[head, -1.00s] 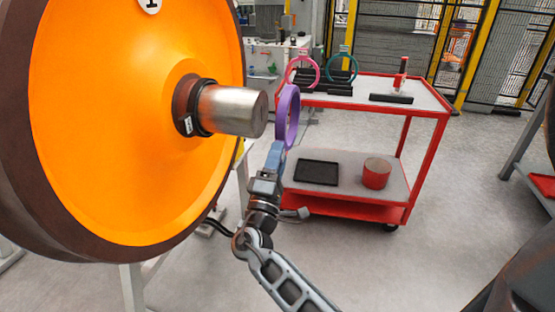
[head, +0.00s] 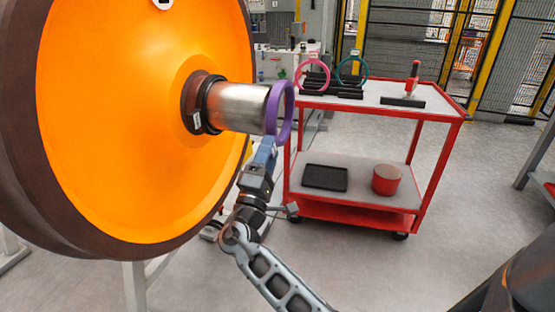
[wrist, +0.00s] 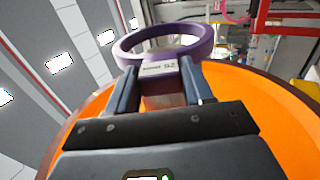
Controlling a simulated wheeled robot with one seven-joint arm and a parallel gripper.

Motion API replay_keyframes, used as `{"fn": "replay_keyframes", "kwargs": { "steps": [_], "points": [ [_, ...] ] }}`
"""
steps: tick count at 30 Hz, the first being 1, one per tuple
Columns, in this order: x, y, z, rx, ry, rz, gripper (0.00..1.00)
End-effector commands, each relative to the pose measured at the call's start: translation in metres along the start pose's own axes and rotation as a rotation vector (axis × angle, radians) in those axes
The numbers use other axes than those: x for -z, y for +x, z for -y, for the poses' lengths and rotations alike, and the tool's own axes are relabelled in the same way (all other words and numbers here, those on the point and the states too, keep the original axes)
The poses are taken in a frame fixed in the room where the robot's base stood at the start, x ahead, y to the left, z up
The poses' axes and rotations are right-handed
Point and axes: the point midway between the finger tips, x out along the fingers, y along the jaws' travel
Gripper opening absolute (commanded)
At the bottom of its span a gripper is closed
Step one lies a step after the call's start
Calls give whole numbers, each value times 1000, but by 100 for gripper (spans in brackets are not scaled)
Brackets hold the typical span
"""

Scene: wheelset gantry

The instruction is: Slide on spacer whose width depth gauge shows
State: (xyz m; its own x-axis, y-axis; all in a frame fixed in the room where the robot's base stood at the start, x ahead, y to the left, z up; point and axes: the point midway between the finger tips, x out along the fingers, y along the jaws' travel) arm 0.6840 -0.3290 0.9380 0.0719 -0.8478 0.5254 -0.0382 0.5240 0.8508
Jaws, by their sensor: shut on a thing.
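The purple spacer ring (head: 288,110) is held upright by my gripper (head: 264,150) at the free end of the bare steel axle stub (head: 238,106). The ring overlaps the stub's end in the head view; I cannot tell whether it is around it or just in front. A red upright tool (head: 414,78), perhaps the depth gauge, stands on the trolley; no reading is legible.
The orange wheel (head: 130,130) with a dark collar (head: 202,103) fills the left. A pink ring (head: 300,75) and a teal ring (head: 365,72) stand in black holders on the red trolley (head: 440,112). Its lower shelf bears a black tray (head: 325,178) and a red cylinder (head: 387,180).

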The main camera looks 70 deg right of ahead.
Motion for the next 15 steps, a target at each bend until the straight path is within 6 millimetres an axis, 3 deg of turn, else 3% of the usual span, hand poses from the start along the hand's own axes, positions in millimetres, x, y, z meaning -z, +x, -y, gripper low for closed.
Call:
{"fn": "replay_keyframes", "kwargs": {
  "steps": [15],
  "points": [
    [11, 0, -1, -1, 2, 1, 17]
  ]
}}
